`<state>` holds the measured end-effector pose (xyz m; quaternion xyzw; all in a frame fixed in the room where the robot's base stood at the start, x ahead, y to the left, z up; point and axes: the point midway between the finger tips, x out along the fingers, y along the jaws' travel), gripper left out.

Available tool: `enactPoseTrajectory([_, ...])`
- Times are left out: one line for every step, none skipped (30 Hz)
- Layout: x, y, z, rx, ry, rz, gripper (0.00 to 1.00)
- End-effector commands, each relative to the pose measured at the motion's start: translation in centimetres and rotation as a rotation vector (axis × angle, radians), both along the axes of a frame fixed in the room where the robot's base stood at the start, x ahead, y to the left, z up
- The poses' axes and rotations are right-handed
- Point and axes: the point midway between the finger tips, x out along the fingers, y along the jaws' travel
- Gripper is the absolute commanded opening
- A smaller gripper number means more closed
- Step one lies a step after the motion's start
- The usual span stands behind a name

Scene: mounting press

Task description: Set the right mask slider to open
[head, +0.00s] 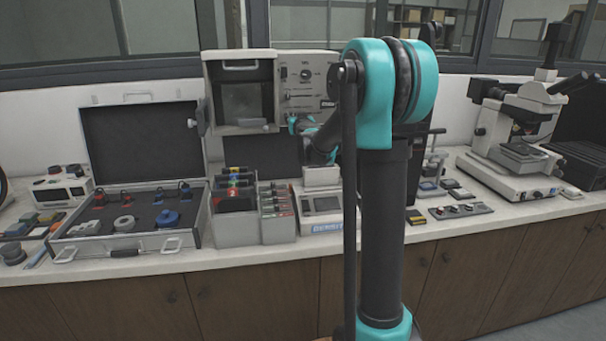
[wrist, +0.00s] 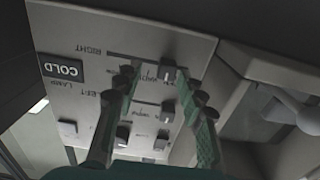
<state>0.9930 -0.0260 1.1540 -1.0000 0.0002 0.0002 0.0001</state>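The control panel (head: 291,84) of the mounting press stands at the back, beside its open-fronted chamber. In the wrist view the panel (wrist: 75,30) is turned and shows the labels RIGHT, LEFT, LAMP and COLD. A similar knob (wrist: 167,113) sits in line with LEFT. My gripper (wrist: 154,78) is open, with its green-padded fingers spread in front of the panel. The right slider knob shows between the fingertips, closer to the right finger; contact cannot be told.
More knobs (wrist: 122,135) lie lower on the panel. In the head view, my arm hides part of the panel. A microscope (head: 515,140) stands right.

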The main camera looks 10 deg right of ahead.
Motion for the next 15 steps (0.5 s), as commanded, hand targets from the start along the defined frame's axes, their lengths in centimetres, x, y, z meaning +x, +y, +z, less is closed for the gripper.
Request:
enactPoseTrajectory([-1.2, 0.2, 0.0, 0.0, 0.0, 0.002, 0.4])
enactPoseTrajectory([-1.7, 0.2, 0.0, 0.0, 0.0, 0.002, 0.4])
enactPoseTrajectory([-2.5, 0.2, 0.0, 0.0, 0.0, 0.002, 0.4])
enactPoseTrajectory([-3.0, 0.2, 0.0, 0.0, 0.0, 0.001, 0.4])
enactPoseTrajectory([-3.5, 0.1, 0.0, 0.0, 0.0, 0.001, 0.4])
enactPoseTrajectory([-4.3, 0.1, 0.0, 0.0, 0.0, 0.001, 0.4])
enactPoseTrajectory([-4.8, 0.2, 0.0, 0.001, 0.0, 0.001, 0.4])
enactPoseTrajectory([-5.4, 0.1, 0.0, 0.001, 0.0, 0.001, 0.4])
enactPoseTrajectory([-6.1, 0.1, 0.0, 0.001, 0.0, 0.001, 0.4])
enactPoseTrajectory([-6.6, 0.1, 0.0, 0.001, 0.0, 0.001, 0.4])
enactPoseTrajectory([-7.2, 0.1, 0.0, 0.001, 0.0, 0.001, 0.4])
enactPoseTrajectory([-7.9, 0.1, 0.0, 0.001, 0.0, 0.001, 0.4])
enactPoseTrajectory([-8.5, 0.1, 0.0, 0.001, 0.0, 0.001, 0.4])
enactPoseTrajectory([-9.0, 0.1, 0.0, 0.001, 0.0, 0.001, 0.4])
enactPoseTrajectory([-9.7, 0.1, 0.0, 0.001, 0.0, 0.001, 0.4])
